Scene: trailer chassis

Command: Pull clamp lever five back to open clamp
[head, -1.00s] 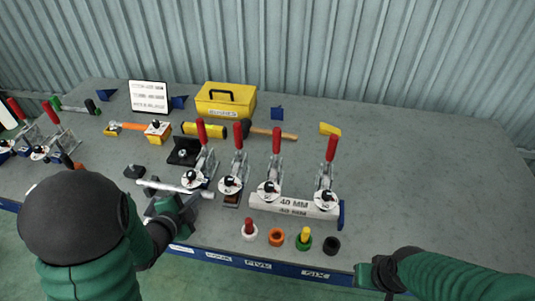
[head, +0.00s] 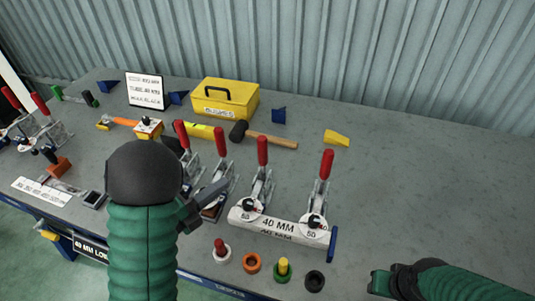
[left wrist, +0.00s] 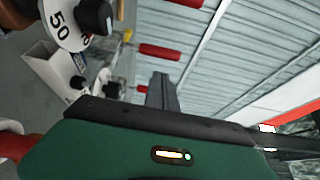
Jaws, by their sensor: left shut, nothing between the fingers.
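A row of toggle clamps with upright red levers stands along the table's front. The front-edge number labels are hidden or unreadable, so I cannot tell which is five. My left gripper (head: 217,189) is shut and empty beside the second clamp, its fingers below that lever's handle. The left wrist view shows its fingers (left wrist: 163,90) and red levers (left wrist: 160,52) beyond. My right gripper (head: 380,283) is low at the front right.
A white 40 MM tube (head: 279,229) lies under the two right clamps. Coloured bushings (head: 252,263) stand in front. A mallet (head: 268,138), yellow box (head: 225,97) and yellow wedge (head: 337,138) are behind. The table's right side (head: 430,190) is clear.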

